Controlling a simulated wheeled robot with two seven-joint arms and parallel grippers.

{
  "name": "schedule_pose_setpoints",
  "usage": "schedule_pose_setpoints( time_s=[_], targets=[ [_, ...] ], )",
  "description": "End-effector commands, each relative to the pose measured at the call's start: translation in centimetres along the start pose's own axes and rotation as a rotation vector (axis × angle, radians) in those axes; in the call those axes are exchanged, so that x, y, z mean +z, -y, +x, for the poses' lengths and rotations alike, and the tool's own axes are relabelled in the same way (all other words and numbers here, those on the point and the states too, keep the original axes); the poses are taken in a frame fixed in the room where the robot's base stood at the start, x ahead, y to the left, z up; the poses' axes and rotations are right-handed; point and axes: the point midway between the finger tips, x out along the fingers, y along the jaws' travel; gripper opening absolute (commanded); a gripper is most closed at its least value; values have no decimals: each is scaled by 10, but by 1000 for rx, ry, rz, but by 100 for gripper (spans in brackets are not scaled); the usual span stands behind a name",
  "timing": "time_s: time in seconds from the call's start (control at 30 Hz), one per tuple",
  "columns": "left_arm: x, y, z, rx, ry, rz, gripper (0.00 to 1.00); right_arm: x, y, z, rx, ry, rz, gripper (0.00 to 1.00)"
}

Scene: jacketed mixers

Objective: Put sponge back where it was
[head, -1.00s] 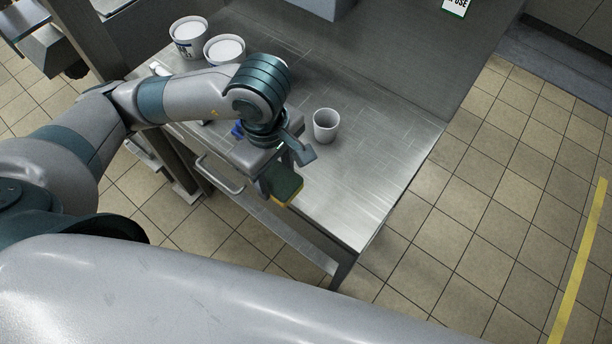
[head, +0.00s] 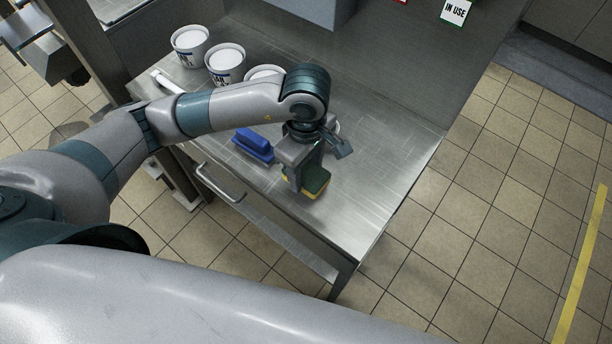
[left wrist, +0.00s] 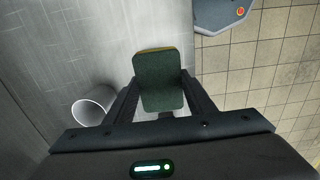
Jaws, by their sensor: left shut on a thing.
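The sponge (head: 315,181) has a dark green top and a yellow underside. In the head view my left gripper (head: 307,177) is shut on it near the front part of the steel table (head: 370,185). In the left wrist view the sponge (left wrist: 159,80) sits between the two fingers of the gripper (left wrist: 160,98), its green face toward the camera. I cannot tell whether the sponge touches the table. My right gripper is not in view.
A blue brush-like object (head: 253,146) lies left of the gripper. White tubs (head: 189,46) stand at the back left. A grey cup (left wrist: 93,104) is beside the sponge in the wrist view, mostly hidden by my arm in the head view. The table's right part is clear.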

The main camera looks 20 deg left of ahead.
Motion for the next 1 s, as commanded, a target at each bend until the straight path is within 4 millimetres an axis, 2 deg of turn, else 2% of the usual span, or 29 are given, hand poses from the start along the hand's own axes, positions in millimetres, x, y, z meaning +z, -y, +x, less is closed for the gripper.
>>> schedule_pose_setpoints(
  time_s=[0.27,0.6,1.0],
  targets=[
    [0,1,4,-3,1,0,28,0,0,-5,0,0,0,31],
    [0,1,38,-1,1,-1,28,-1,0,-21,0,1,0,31],
    [0,0,43,1,0,0,28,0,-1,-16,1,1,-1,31]
  ],
)
